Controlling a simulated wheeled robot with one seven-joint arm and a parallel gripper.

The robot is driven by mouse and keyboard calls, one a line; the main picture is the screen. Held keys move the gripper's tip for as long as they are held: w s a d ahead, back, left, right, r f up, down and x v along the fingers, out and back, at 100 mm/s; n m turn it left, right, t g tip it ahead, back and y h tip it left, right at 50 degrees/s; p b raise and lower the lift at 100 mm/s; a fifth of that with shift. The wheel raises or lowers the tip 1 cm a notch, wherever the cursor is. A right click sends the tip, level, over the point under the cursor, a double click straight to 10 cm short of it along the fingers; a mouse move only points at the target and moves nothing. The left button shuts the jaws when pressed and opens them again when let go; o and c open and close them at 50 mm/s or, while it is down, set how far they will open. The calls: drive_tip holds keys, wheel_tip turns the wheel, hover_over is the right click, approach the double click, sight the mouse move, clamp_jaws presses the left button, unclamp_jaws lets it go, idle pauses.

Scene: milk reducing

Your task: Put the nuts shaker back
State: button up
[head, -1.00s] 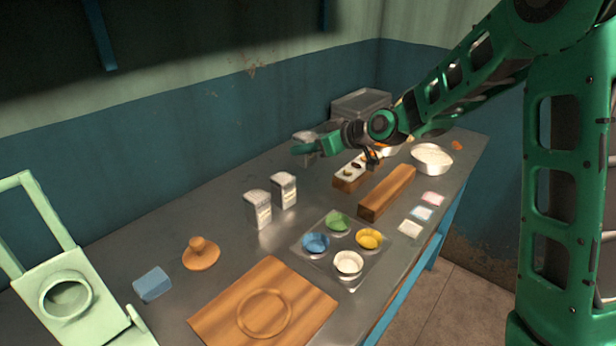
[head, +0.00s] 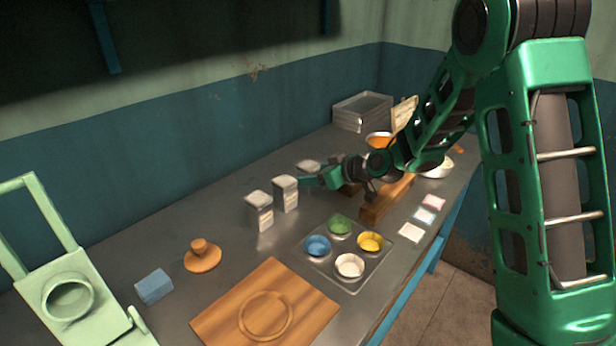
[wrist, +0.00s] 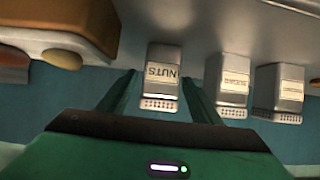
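The nuts shaker, a pale box-shaped shaker with a perforated lid, reads "NUTS" in the wrist view (wrist: 162,78). It is upside down in that picture. In the head view, its top (head: 308,165) shows behind my gripper (head: 318,181), whose green fingers hide its lower part. The shaker is upright, roughly in line with two similar shakers. Whether its base touches the counter is hidden.
Two similar shakers (head: 285,193) (head: 260,211) stand beside it to the left in the head view. A tray of coloured bowls (head: 355,282) lies in front.

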drive_tip(key=v, duration=1.2)
drive_tip(key=s+d+m+g+h, duration=0.1)
drive_tip(key=s+d, duration=0.2)
drive_tip(key=d, duration=0.1)
drive_tip(key=s+d+f+m+h, duration=0.1)
drive_tip(key=s+d+h, duration=0.1)
drive_tip(key=s+d, duration=0.1)
drive_tip(key=s+d+m+g+h, duration=0.1)
drive_tip(key=s+d+m+h, duration=0.1)
drive_tip(key=s+d, duration=0.2)
drive_tip(key=shift+s+d+f+g, duration=0.1)
drive_tip(key=shift+d+g, duration=0.05)
drive_tip(key=shift+d, duration=0.4)
drive_tip(key=shift+d+f+g, duration=0.15)
drive_tip(key=shift+d, duration=0.35)
drive_tip(key=s+d+m+g+h, duration=0.1)
drive_tip(key=s+d+m+g, duration=0.1)
drive_tip(key=s, duration=0.7)
drive_tip(key=s+d+r+m+g+h, duration=0.1)
drive_tip(key=s+d+m+g, duration=0.1)
drive_tip(key=s+d+m, duration=0.3)
drive_tip(key=s+d+m+g+h, duration=0.1)
drive_tip(key=s+d+m, duration=0.3)
drive_tip(key=s, duration=1)
drive_tip(key=d+g, duration=0.1)
drive_tip(key=d, duration=0.1)
drive_tip(key=shift+d+r+h, duration=0.25)
drive_tip(key=shift+d+h, duration=0.15)
